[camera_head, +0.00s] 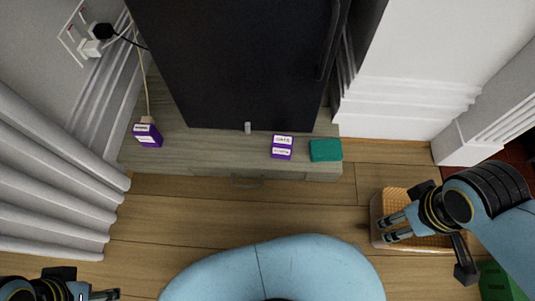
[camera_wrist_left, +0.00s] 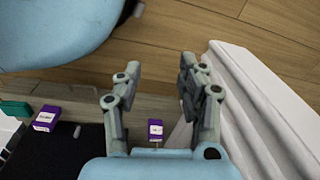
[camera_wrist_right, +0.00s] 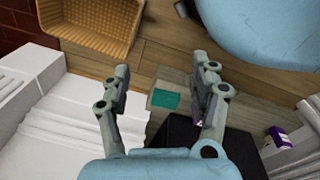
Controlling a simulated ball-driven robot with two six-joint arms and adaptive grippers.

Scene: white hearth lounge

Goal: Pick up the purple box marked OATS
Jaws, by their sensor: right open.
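Two purple boxes with white labels stand on a low grey-wood cabinet (camera_head: 215,165). The one near the middle (camera_head: 282,147), beside a teal box, has a label that seems to read OATS; it also shows in the left wrist view (camera_wrist_left: 47,118). The other purple box (camera_head: 148,135) is at the cabinet's left end, its label too small to read. My right gripper (camera_head: 387,228) is open and empty, over the wicker basket, right of and nearer than the boxes. My left gripper (camera_wrist_left: 158,68) is open and empty; in the head view it is partly cut off at bottom left.
The teal box (camera_head: 326,150) is just right of the middle purple box. A black fridge-like block (camera_head: 235,60) rises behind, with a small grey cylinder (camera_head: 248,128) before it. A wicker basket (camera_head: 380,225) and a green object (camera_head: 497,282) are at right. The central floor is clear.

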